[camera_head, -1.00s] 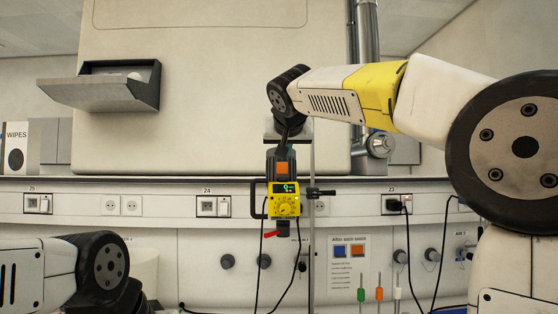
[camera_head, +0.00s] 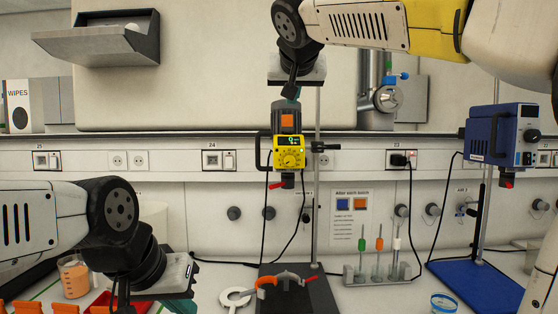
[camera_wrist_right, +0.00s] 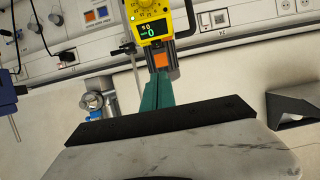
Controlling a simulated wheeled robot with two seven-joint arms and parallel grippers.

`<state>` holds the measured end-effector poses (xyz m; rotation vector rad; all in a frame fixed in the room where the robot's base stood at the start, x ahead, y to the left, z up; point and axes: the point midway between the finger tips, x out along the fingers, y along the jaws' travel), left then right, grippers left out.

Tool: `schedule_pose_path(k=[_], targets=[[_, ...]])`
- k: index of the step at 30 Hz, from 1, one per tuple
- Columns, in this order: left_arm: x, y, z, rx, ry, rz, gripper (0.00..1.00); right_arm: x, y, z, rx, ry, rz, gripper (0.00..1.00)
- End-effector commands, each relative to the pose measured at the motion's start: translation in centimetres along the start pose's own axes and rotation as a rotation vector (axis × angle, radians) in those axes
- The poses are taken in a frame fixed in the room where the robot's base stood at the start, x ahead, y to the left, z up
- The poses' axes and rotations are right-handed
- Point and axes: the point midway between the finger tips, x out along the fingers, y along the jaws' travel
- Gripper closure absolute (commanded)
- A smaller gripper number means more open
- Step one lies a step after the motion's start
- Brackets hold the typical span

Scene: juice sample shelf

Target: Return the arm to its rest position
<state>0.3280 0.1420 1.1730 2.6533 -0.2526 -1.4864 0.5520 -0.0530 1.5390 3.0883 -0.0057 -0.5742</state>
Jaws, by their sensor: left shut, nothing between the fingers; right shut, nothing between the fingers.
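My right arm reaches in from the upper right in the head view. Its gripper (camera_head: 291,92) points down just above the yellow and black stirrer motor (camera_head: 289,152), which is mounted on a stand rod. In the right wrist view its teal fingers (camera_wrist_right: 157,92) are together and empty, in line with the motor (camera_wrist_right: 152,22). I cannot tell whether they touch it. My left gripper (camera_head: 178,304) is at the lower left, with its fingers partly cut off by the bottom edge; it is shut.
A blue device on a stand (camera_head: 497,140) is at the right. A rack of pipettes (camera_head: 377,275) stands at the back. A beaker of orange liquid (camera_head: 74,278) is beside my left arm. A dark stand base (camera_head: 300,296) with clamps lies front centre.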

Motion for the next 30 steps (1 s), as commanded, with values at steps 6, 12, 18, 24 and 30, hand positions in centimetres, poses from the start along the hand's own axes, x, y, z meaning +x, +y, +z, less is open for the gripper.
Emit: schedule_pose_path(k=[6,12,18,24,30], targets=[[0.0,0.0,0.0,0.0,0.0,0.0,1.0,-0.1,2.5,5.7,-0.038,-0.107,0.009,1.0],[0.0,0.0,0.0,0.0,0.0,0.0,1.0,-1.7,7.2,19.6,-0.065,-0.347,-0.018,1.0],[0.0,0.0,0.0,0.0,0.0,0.0,1.0,-4.8,9.4,33.1,-0.013,-0.543,-0.098,1.0],[0.0,0.0,0.0,0.0,0.0,0.0,1.0,-7.2,9.2,40.8,0.046,-0.635,-0.169,1.0],[0.0,0.0,0.0,0.0,0.0,0.0,1.0,-7.7,9.0,42.4,0.059,-0.653,-0.187,1.0]])
